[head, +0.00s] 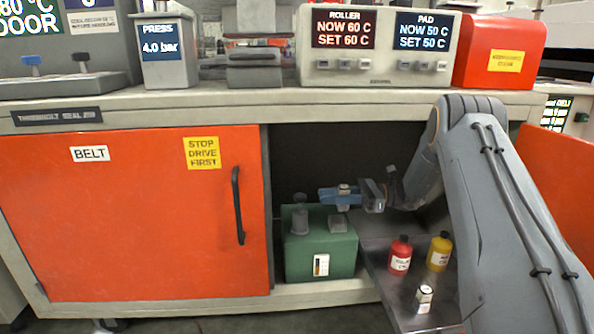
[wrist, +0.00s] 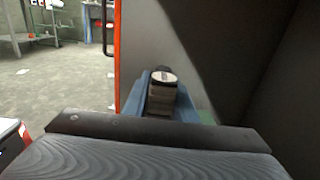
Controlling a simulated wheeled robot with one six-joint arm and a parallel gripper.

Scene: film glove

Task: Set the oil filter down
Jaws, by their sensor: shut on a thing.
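The oil filter (wrist: 163,99), a small cylinder with a pale round top and dark rim, sits between the blue fingers of my gripper (wrist: 160,112) in the wrist view. In the head view my gripper (head: 341,195) reaches in from the right through the cabinet opening, shut on the filter, whose grey top (head: 343,187) shows above the fingers. It is above the right part of a green pump unit (head: 318,254), over a grey block (head: 338,224) on its top. Whether the filter's underside touches anything is hidden.
A dark upright cylinder (head: 300,219) stands on the green unit, left of my gripper. A pulled-out tray (head: 395,296) holds a red bottle (head: 400,256), a yellow bottle (head: 438,252) and a small white container (head: 424,299). The orange door (head: 130,215) covers the left side.

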